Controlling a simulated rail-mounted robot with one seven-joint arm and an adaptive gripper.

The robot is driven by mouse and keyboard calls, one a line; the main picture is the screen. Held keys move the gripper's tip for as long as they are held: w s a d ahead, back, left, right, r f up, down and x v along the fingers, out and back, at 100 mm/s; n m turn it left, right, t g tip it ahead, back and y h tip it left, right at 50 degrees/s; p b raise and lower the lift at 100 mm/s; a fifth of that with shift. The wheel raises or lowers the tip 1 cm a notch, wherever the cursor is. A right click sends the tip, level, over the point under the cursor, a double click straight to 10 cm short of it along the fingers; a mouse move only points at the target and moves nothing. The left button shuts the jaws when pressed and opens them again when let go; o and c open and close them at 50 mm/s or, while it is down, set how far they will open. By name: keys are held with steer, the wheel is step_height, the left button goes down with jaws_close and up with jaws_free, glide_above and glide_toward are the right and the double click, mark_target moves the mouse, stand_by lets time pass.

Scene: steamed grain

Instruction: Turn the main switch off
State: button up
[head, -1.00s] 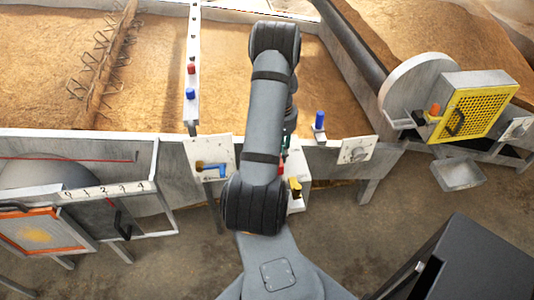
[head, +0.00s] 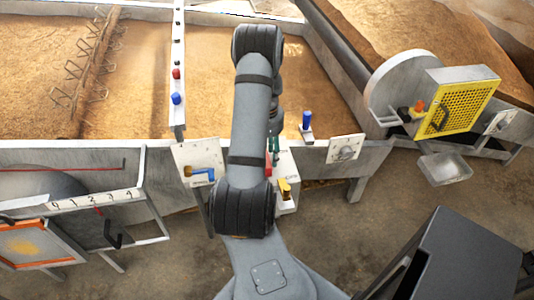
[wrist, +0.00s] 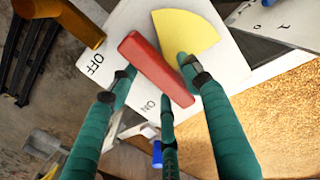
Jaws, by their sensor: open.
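The main switch is a white panel (wrist: 112,55) with the words OFF and ON, a yellow sector (wrist: 187,35) and a red lever (wrist: 157,68). In the wrist view the lever lies slanted, with its lower right end near the word ON. My gripper (wrist: 158,72) is open, its green fingers on either side of the lever and a third finger below it. I cannot tell whether they touch it. In the head view my arm hides most of the switch box (head: 290,178), and only bits of my green fingers show.
A blue-handled valve plate (head: 190,158) is left of the switch box. A blue knob (head: 306,122) and a white plate (head: 346,148) are to its right. A brass-coloured pipe (wrist: 80,20) lies close to the panel in the wrist view. A dark cabinet (head: 450,255) stands at the lower right.

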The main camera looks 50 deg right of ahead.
step_height(320, 180, up, 12)
stand_by(0.6)
steer(key=shift+f, duration=0.1)
step_height(320, 180, down, 12)
steer(key=shift+w, duration=0.1)
stand_by(0.7)
steer(key=shift+r, duration=0.2)
